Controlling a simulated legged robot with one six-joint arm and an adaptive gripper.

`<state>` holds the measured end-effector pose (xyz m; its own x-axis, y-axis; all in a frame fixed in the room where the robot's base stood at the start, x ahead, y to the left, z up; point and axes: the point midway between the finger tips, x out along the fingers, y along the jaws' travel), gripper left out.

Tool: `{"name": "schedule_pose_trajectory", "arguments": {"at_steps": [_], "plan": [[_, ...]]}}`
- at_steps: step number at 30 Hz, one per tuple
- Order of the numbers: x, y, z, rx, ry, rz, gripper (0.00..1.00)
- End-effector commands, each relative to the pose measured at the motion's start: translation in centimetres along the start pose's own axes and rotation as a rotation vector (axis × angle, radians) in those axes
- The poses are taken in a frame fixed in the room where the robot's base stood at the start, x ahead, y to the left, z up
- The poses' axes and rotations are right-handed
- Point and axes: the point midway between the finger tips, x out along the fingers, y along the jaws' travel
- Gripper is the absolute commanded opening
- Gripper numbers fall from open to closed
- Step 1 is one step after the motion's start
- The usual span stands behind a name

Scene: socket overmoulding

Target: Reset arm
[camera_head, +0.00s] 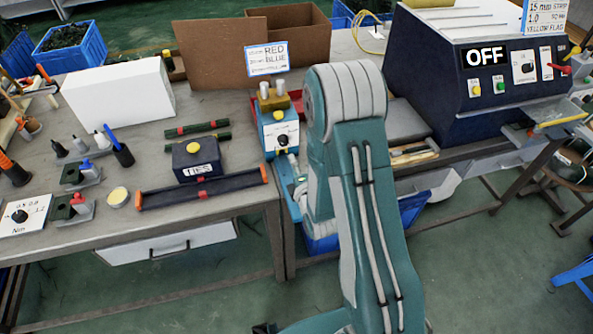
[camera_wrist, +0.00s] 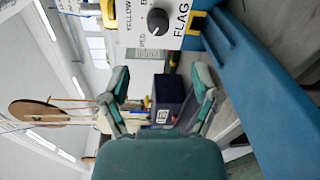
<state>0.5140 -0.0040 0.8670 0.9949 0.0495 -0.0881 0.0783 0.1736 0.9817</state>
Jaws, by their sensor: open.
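My gripper (camera_wrist: 160,84) shows in the wrist view with its two fingers spread apart and nothing between the tips. Beyond the fingers is a dark blue box with a white label (camera_wrist: 165,104), apart from them. My teal and grey arm (camera_head: 350,170) is bent up in the middle of the head view, in front of the bench. There my gripper cannot be made out behind the arm.
A white panel with a black knob (camera_wrist: 160,20) and a blue body (camera_wrist: 265,90) are close in the wrist view. In the head view, a blue device (camera_head: 278,135) stands left of the arm, a machine reading OFF (camera_head: 470,90) right. The workbench (camera_head: 120,215) holds several tools.

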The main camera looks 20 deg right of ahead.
Motion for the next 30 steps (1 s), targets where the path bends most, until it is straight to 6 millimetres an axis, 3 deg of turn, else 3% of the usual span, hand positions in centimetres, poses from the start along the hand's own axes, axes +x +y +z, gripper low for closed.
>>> {"name": "schedule_pose_trajectory", "arguments": {"at_steps": [6, 23, 30], "plan": [[-2.0, -0.1, 0.0, 0.000, 0.000, -0.002, 0.79], [-2.0, 0.1, 0.0, 0.006, 0.000, -0.004, 0.79], [-1.0, 3.7, 0.8, 0.195, -0.001, -0.111, 0.79]]}}
